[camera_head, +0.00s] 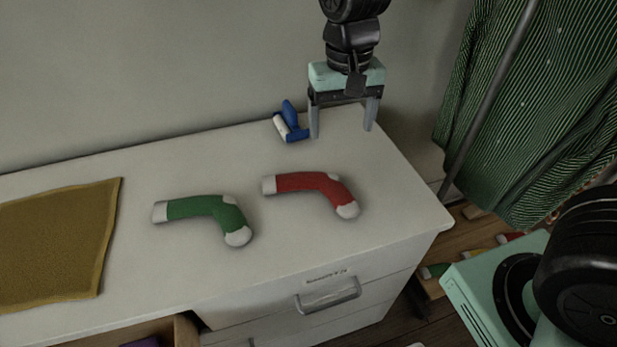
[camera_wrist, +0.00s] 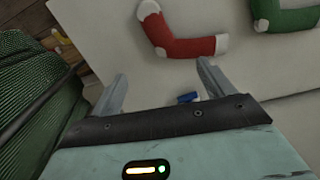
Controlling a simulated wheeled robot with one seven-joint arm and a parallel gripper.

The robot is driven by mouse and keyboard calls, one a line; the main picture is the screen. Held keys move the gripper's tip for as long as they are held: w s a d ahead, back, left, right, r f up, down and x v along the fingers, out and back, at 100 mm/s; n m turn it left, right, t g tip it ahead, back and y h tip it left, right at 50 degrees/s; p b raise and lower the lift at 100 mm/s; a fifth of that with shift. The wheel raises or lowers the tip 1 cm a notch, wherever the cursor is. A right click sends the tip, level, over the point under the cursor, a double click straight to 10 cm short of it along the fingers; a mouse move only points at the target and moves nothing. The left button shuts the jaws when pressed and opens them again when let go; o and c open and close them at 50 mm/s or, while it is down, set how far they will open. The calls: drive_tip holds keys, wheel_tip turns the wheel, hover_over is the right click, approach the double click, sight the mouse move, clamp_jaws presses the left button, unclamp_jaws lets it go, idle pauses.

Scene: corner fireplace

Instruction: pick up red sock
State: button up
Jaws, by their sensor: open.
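The red sock (camera_head: 311,188) with white cuff, heel and toe lies flat on the white dresser top (camera_head: 380,180), near its right end. It also shows in the wrist view (camera_wrist: 181,44), beyond the fingertips. My gripper (camera_head: 342,133) is open and empty at the back right of the dresser, behind the sock and apart from it. Its two fingers also show in the wrist view (camera_wrist: 162,78), pointing toward the sock with nothing between them but the dresser and a small blue item.
A green sock (camera_head: 205,214) lies left of the red one. A blue-and-white object (camera_head: 289,123) sits left of my gripper. A mustard cloth (camera_head: 55,245) covers the left side. Green striped fabric (camera_head: 545,90) hangs at right. A lower-left drawer (camera_head: 150,332) is open.

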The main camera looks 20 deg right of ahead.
sight(335, 187)
wheel_tip(335, 187, down, 17)
drive_tip(key=shift+s+a+r, duration=0.1)
drive_tip(key=shift+a+r, duration=0.05)
drive_tip(key=shift+r, duration=0.05)
drive_tip(key=c, duration=1)
